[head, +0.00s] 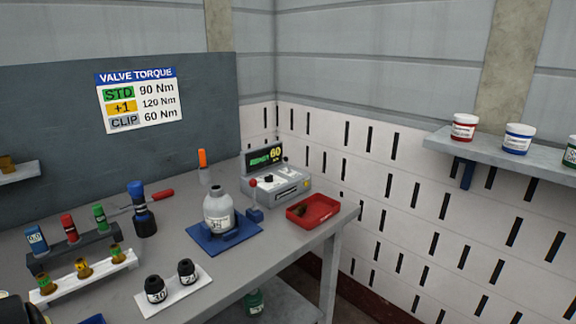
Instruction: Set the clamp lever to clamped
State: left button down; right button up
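The clamp lever (252,196) is a thin rod with a red knob, standing about upright on a small blue block (255,216). It is beside the right edge of a blue plate (207,246) on the bench. I cannot tell from this view which setting the lever is in. Neither of my grippers is in view, and nothing touches the lever.
Behind the lever is a grey device (277,187) with a lit display. A red tray (313,210) lies to its right, near the bench edge. A blue-and-black tool (142,212) and racks of small parts (75,248) are left.

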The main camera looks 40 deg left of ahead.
aim_at(253, 182)
jog(key=u, duration=0.4)
jog(key=i, duration=0.9)
jog(key=u, duration=0.7)
